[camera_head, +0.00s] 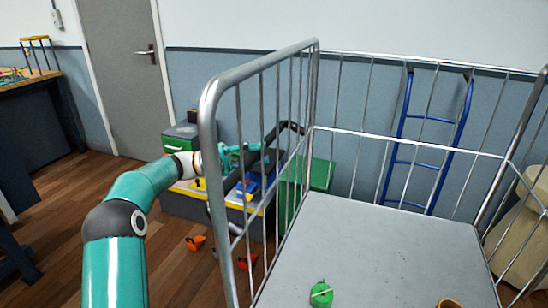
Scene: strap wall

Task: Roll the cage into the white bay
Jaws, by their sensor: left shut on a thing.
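The cage (212,118) is a grey metal frame on the right half of the view, with thin upright bars and a flat grey deck (360,240). My left arm comes in from the left and passes outside the cage's near left post. My left gripper (262,147) shows only in part through the side bars. It is shut on the cage's side, but the bars and dark shapes behind hide the exact contact. A green round item (321,294) and a brown item (449,303) show on or over the deck at the bottom edge. My right gripper and the white bay do not show.
Behind the cage's left side stand a green box (320,174) and a grey-yellow unit with blue items. Orange pieces (195,243) lie on the floor. A blue ladder-like frame (385,180) leans at the wall. A beige object (520,225) stands right. Wood floor is open at left.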

